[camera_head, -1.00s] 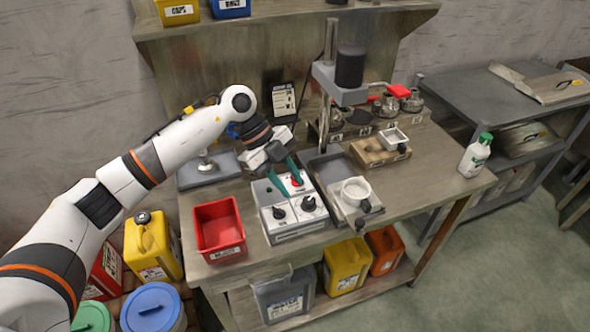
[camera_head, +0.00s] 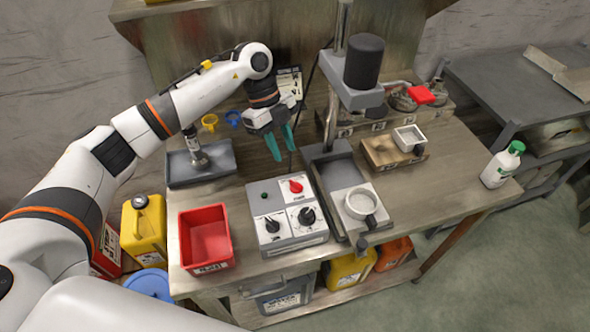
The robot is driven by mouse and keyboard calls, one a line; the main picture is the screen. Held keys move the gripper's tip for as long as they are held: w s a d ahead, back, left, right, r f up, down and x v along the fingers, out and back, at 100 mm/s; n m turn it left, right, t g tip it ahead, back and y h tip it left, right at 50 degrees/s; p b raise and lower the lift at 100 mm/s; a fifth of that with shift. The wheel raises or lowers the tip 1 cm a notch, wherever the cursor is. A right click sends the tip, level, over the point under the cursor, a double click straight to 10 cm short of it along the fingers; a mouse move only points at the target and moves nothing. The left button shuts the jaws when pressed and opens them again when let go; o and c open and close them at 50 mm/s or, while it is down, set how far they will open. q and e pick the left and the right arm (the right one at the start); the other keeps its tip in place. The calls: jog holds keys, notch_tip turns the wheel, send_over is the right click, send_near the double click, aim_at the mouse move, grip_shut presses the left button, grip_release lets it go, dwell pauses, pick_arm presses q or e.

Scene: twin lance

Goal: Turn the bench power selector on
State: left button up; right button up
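The bench power selector is a grey control box (camera_head: 289,240) on the bench, with a red knob (camera_head: 296,186) at its upper right on a white labelled patch. Two black knobs (camera_head: 306,216) sit along its front and a small green lamp (camera_head: 265,196) at its upper left. The red knob's pointer setting is too small to tell. My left gripper (camera_head: 280,146) is above and behind the box, its two teal fingers apart with nothing between them. It does not touch the red knob. My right gripper is not in view.
A red bin (camera_head: 207,238) stands left of the box. A press (camera_head: 345,85) with a tray and white cup (camera_head: 361,203) stands to its right. A grey tray (camera_head: 202,165) lies behind left. A white bottle (camera_head: 503,165) stands at the right edge.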

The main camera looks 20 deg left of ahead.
aim_at(295, 182)
pick_arm(q)
jog(key=x, duration=0.3)
jog(key=shift+s+d+f+p, duration=0.2)
jog(key=shift+s+p, duration=0.15)
jog(key=shift+p, duration=0.05)
jog(key=x, duration=0.4)
jog(key=shift+w+f+p, duration=0.2)
jog(key=shift+w+p, duration=0.1)
jog(key=shift+p, duration=0.05)
jog(key=shift+s+d+f, duration=0.15)
jog(key=shift+d+f, duration=0.05)
jog(key=shift+f, duration=0.4)
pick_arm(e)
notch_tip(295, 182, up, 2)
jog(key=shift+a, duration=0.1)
pick_arm(q)
jog(key=shift+c, duration=0.5)
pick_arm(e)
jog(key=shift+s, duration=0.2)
pick_arm(q)
grip_shut()
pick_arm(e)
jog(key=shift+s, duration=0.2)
